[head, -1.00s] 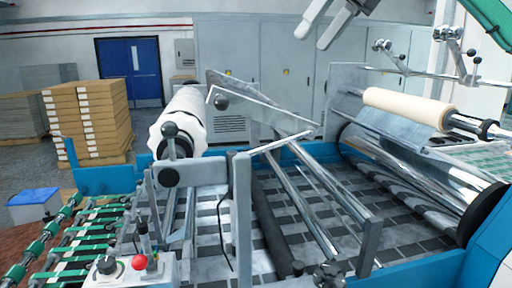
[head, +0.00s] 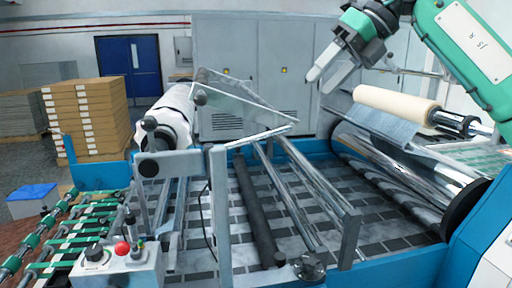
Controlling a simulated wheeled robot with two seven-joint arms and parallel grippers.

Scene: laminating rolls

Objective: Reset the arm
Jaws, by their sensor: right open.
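My right gripper (head: 328,76) shows at the top right of the head view, on a green and grey arm that comes in from the right edge. Its pale fingers point down and left, stand apart and hold nothing. It hangs in the air above the laminating machine, in front of the grey cabinets, up and left of the cream roll (head: 396,105). My left gripper is not in view.
A white roll (head: 178,118) sits on the machine's left side. Metal bars and a clear guard (head: 245,100) rise in the middle. A control box (head: 118,268) with a red button stands at front left. Stacked cartons (head: 88,118) stand farther back.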

